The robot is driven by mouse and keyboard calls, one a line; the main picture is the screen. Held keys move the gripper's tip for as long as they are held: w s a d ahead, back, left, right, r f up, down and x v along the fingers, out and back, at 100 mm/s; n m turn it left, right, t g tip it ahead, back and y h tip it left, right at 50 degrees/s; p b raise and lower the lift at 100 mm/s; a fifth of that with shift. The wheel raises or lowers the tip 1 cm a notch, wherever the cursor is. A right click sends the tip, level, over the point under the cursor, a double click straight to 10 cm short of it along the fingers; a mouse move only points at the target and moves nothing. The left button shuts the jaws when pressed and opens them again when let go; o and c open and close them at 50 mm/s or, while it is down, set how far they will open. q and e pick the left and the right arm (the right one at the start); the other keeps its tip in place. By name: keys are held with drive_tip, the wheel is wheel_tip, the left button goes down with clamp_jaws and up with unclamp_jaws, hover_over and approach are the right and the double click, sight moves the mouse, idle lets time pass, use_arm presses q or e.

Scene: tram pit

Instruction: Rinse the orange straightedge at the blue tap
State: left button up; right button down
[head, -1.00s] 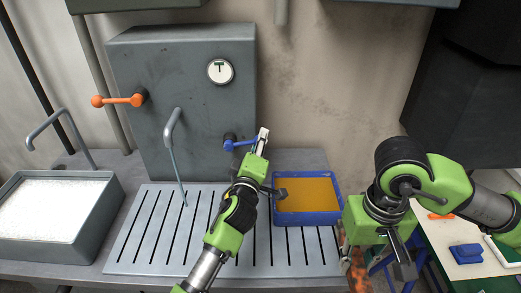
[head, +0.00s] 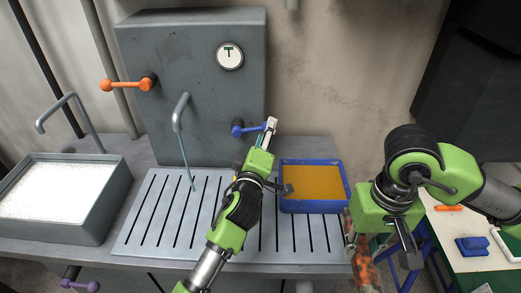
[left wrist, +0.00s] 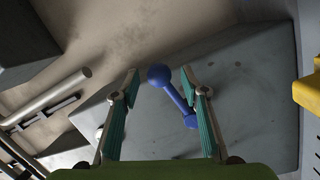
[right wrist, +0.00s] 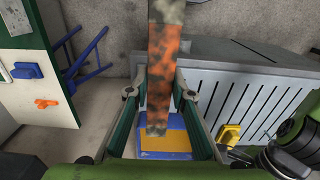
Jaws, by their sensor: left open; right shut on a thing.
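The straightedge (head: 367,275), orange with dark grime patches, is in my right gripper (head: 380,248), low over the right side of the bench. In the right wrist view the straightedge (right wrist: 160,75) runs between the fingers, its dirty face showing. The blue tap lever (head: 250,128) is on the grey cabinet's lower right. My left gripper (head: 271,126) is open at it. In the left wrist view the lever's ball and shaft (left wrist: 172,88) lie between the open fingers; I cannot tell if they touch. A thin stream (head: 186,165) falls from the middle spout (head: 179,108) onto the slotted drainboard (head: 155,215).
A blue tray (head: 318,207) with an orange-yellow pad stands on the drainboard's right. A grey tub (head: 90,225) with white filling stands left, under another spout (head: 55,108). The cabinet (head: 190,60) bears an orange lever (head: 127,85) and a gauge. A side table (head: 450,225) is right.

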use_arm(q)
drive_tip(key=s+a, duration=0.1)
drive_tip(key=s, duration=0.8)
drive_tip(key=shift+a+f, duration=0.15)
drive_tip(key=shift+a, duration=0.25)
